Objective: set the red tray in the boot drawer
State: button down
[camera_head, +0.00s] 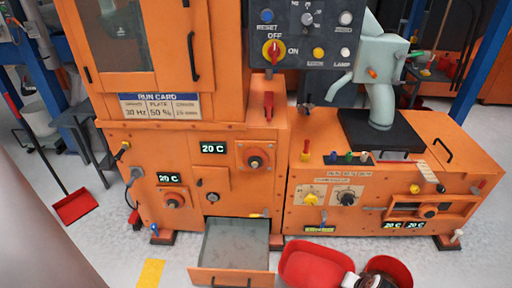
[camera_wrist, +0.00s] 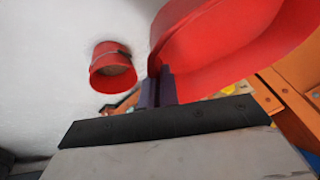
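The red tray (camera_head: 312,264) is an oblong open tray at the bottom of the head view, just right of the boot drawer. It fills the upper right of the wrist view (camera_wrist: 225,45), close to the camera. My gripper (camera_wrist: 158,82) has its dark fingers together at the tray's near rim and appears shut on it. In the head view my gripper (camera_head: 350,281) shows only partly, at the tray's right end. The boot drawer (camera_head: 232,277) is pulled out from the base of the orange machine. Its grey inside looks empty.
A red bucket (camera_head: 389,268) stands on the floor right of my gripper; it also shows in the wrist view (camera_wrist: 112,66). The orange machine (camera_head: 210,180) rises behind the drawer, with a lower orange cabinet (camera_head: 400,190) at right. A yellow floor mark (camera_head: 150,273) lies left of the drawer.

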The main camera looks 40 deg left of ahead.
aim_at(236, 249)
jog(key=j, duration=0.9)
jog(key=i+j, duration=0.2)
jog(key=j, duration=0.15)
jog(key=i+j, duration=0.15)
jog(key=j, duration=0.15)
jog(key=i, duration=0.15)
